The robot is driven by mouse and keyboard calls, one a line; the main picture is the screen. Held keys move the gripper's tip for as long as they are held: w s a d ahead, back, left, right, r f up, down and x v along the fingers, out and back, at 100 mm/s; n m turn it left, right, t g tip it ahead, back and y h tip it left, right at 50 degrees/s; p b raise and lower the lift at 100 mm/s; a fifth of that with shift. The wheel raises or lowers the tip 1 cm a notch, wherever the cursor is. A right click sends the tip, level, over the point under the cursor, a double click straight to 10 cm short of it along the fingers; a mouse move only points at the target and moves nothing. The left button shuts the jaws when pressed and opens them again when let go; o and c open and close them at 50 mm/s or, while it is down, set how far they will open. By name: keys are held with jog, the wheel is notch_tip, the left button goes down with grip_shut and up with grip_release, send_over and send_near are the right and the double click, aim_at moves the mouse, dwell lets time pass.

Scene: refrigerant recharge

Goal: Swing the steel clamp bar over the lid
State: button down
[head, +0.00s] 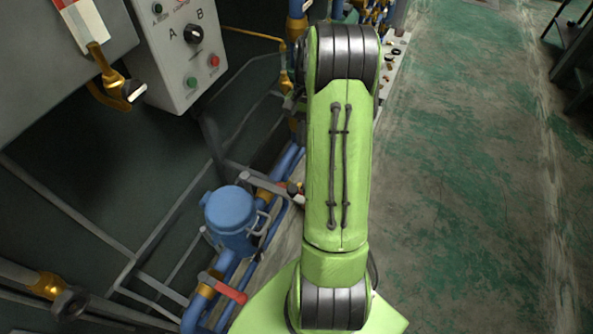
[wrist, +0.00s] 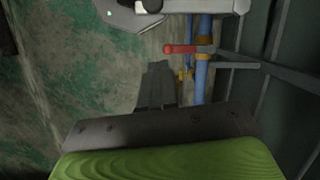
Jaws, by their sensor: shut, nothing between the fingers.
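The blue canister (head: 230,222) stands upright on the blue pipework in the head view, with its round lid (head: 229,205) on top. A small steel loop (head: 264,222) sticks out at its right side; I cannot tell whether this is the clamp bar. No bar is seen lying across the lid. My gripper (wrist: 157,85) shows in the wrist view, its fingers shut together and empty, above the floor beside the pipes. In the head view my arm hides it. The canister is not seen in the wrist view.
A red valve lever (head: 230,287) sits on the pipe below the canister; it also shows in the wrist view (wrist: 181,49). A grey control panel (head: 178,52) hangs at the upper left. Grey rails run along the wall. The green floor (head: 460,180) at right is clear.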

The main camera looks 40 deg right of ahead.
aim_at(294, 185)
jog(key=s+a+f+b, duration=0.1)
jog(key=s+a+f, duration=0.1)
jog(key=a+f, duration=0.3)
notch_tip(294, 185, down, 2)
jog(key=shift+s+f+b, duration=0.1)
jog(key=shift+s+b, duration=0.3)
jog(key=shift+s+a, duration=0.1)
jog(key=shift+a, duration=0.1)
jog(key=shift+s+a+m, duration=0.15)
jog(key=shift+a+m, duration=0.15)
jog(key=shift+m, duration=0.1)
